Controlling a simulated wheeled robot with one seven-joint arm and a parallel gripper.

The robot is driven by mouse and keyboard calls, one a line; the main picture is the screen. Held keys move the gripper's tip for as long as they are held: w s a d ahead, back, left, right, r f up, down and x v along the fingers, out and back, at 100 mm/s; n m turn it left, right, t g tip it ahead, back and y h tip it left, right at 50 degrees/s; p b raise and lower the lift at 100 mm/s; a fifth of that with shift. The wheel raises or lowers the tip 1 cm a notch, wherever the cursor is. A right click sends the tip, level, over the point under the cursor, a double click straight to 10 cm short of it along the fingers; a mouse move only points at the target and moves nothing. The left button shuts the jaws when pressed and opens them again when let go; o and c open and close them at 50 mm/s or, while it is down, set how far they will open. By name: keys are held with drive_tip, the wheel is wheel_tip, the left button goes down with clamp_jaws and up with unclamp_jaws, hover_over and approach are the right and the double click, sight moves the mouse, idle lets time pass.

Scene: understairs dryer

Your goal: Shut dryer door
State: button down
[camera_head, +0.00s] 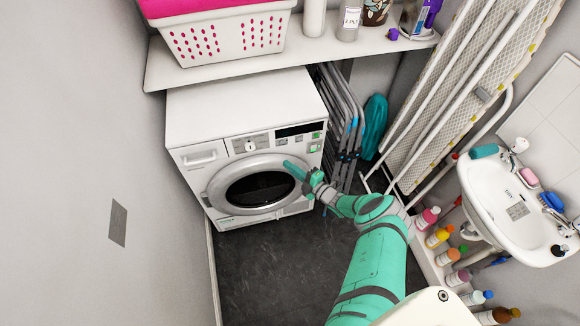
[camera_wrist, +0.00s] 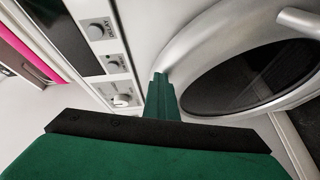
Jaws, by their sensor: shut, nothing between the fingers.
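The white dryer (camera_head: 240,103) stands under a shelf. Its round door, with a silver ring (camera_head: 216,187) and dark glass, faces me and looks flush or nearly flush with the front. I cannot tell whether it is latched. My green gripper (camera_head: 288,165) is shut and empty, with its tips at the upper right of the door ring. In the wrist view the shut fingers (camera_wrist: 159,82) point at the door's silver rim (camera_wrist: 200,62), close to it or touching; the contact point is hidden. A silver handle-like piece (camera_wrist: 298,20) shows on the ring.
A white shelf (camera_head: 350,46) with a laundry basket (camera_head: 225,38) hangs above the dryer. Folded metal racks (camera_head: 345,125) stand right of it, then a leaning ironing board (camera_head: 440,90) and a sink (camera_head: 500,205). Bottles line the right side. Dark floor (camera_head: 270,270) before the dryer is clear.

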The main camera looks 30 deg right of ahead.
drive_tip(key=shift+w+d+r, duration=0.3)
drive_tip(key=shift+w+r, duration=0.05)
drive_tip(key=shift+w, duration=0.2)
drive_tip(key=shift+w+d+r, duration=0.25)
drive_tip(key=shift+w+r, duration=0.05)
drive_tip(key=shift+w, duration=0.25)
drive_tip(key=shift+r, duration=0.15)
drive_tip(key=shift+w, duration=0.1)
drive_tip(key=shift+s+d+f+h, duration=0.15)
drive_tip(key=shift+s+d+f, duration=0.05)
drive_tip(key=shift+s, duration=0.3)
drive_tip(key=shift+s+d+f+h, duration=0.15)
drive_tip(key=shift+s+f, duration=0.05)
drive_tip(key=shift+s, duration=0.3)
drive_tip(key=s+a, duration=0.3)
drive_tip(key=s+d, duration=0.5)
drive_tip(key=d, duration=0.4)
drive_tip(key=shift+d+r, duration=0.35)
